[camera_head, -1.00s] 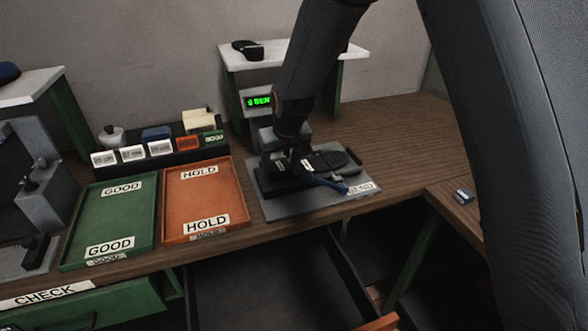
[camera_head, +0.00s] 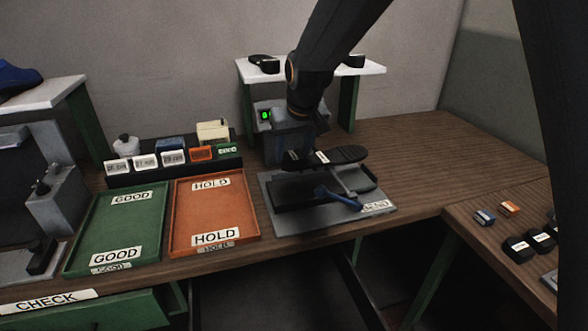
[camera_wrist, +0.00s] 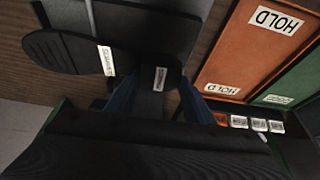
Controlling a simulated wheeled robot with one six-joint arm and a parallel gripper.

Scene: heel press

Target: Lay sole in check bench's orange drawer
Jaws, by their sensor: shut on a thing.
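The black sole (camera_head: 345,156) has a white label and is held level above the grey test plate of the check bench. It also shows in the wrist view (camera_wrist: 65,52). My gripper (camera_head: 310,152) is shut on its left part; in the wrist view the blue fingers (camera_wrist: 155,96) are at the sole's edge, near a second white label. An open drawer with a dark inside (camera_head: 270,300) is below the bench top at the bottom of the head view. Its front is cut off, so I cannot tell its colour now.
The grey plate (camera_head: 285,222) carries a black bed and a blue lever (camera_head: 340,198). An orange HOLD tray (camera_head: 213,215) and a green GOOD tray (camera_head: 118,228) lie to the left. A green drawer front (camera_head: 105,310) is at lower left. A side table (camera_head: 500,225) stands right.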

